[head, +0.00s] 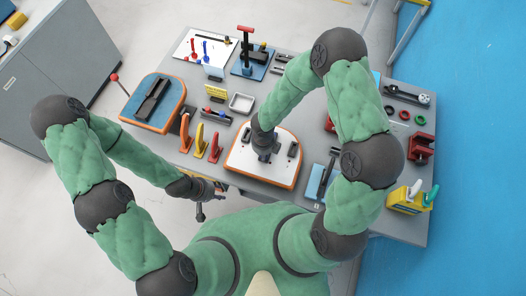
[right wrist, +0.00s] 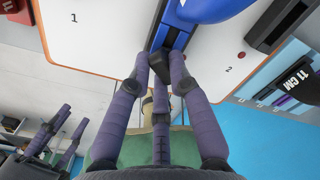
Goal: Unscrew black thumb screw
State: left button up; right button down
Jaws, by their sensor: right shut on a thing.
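The white board with an orange rim (head: 240,160) lies at the front middle of the grey table in the head view. My right gripper (head: 264,154) reaches down over its middle. In the right wrist view its purple fingers (right wrist: 163,75) close around a small black piece, likely the black thumb screw (right wrist: 159,65), at the near end of a blue part (right wrist: 181,36) on the board (right wrist: 105,35). The fingers hide most of the black piece. My left gripper (head: 210,194) is off the table's front edge, empty, with its fingers apart; it also shows in the right wrist view (right wrist: 60,137).
A blue board with an orange rim (head: 139,110) lies to the left. Orange, yellow and red upright pieces (head: 200,142) stand between the boards. A blue block (head: 318,183) and a yellow holder (head: 408,200) are on the right. A white tray (head: 241,103) stands behind.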

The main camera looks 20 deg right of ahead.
jog(key=shift+s+f+n+p, duration=0.1)
jog(key=shift+s+n+p, duration=0.1)
jog(key=shift+n+p, duration=0.8)
jog(key=shift+b, duration=0.3)
jog(key=shift+n+p, duration=0.45)
jog(key=shift+n, duration=0.15)
jog(key=shift+d+n+p, duration=0.1)
jog(key=shift+n+p, duration=0.7)
jog(key=shift+n, duration=0.5)
jog(key=shift+s+n+p, duration=0.1)
jog(key=shift+n+p, duration=0.3)
jog(key=shift+n, duration=0.1)
jog(key=shift+n+p, duration=0.75)
jog(key=shift+n, duration=0.45)
